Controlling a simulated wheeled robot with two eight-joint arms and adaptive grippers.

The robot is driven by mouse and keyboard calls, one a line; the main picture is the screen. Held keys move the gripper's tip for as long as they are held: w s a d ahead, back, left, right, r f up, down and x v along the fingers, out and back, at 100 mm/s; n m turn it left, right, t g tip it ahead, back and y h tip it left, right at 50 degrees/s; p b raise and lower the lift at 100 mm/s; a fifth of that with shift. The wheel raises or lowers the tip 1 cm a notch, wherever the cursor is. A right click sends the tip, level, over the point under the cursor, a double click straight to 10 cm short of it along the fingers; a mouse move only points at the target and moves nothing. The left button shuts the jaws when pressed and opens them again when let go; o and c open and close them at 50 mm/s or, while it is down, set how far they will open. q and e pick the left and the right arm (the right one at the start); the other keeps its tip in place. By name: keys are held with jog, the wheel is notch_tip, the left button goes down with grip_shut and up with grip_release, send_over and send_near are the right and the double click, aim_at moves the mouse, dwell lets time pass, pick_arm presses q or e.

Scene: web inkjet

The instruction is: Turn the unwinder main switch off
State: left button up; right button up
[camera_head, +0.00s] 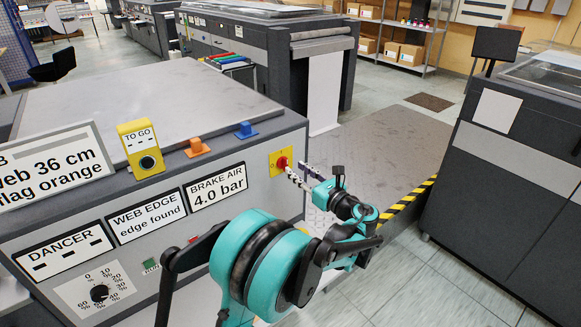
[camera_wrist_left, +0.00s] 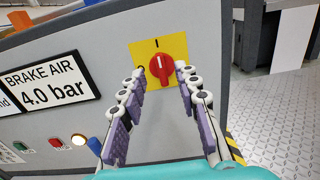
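The unwinder main switch is a red rotary knob (camera_head: 283,162) on a yellow plate (camera_head: 275,168) at the right end of the grey cabinet's front panel. In the left wrist view the red knob (camera_wrist_left: 161,68) stands roughly upright, below a black "I" mark on the yellow plate (camera_wrist_left: 177,43). My left gripper (camera_head: 297,169) reaches the switch from the right. In the wrist view its fingers (camera_wrist_left: 160,74) are open, one on each side of the knob, with gaps showing. Contact is not visible. My right gripper is not in view.
The cabinet front carries a "BRAKE AIR 4.0 bar" label (camera_head: 217,185), a dial (camera_head: 99,292) and small push buttons (camera_wrist_left: 78,139). A yellow "TO GO" counter (camera_head: 141,149) stands on top. A dark machine (camera_head: 520,150) is at the right. Diamond-plate floor (camera_head: 385,145) lies between them.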

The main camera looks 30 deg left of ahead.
aim_at(287, 163)
pick_arm(q)
jog(key=x, duration=0.4)
jog(key=shift+w+b, duration=0.1)
jog(key=shift+b, duration=0.3)
grip_shut()
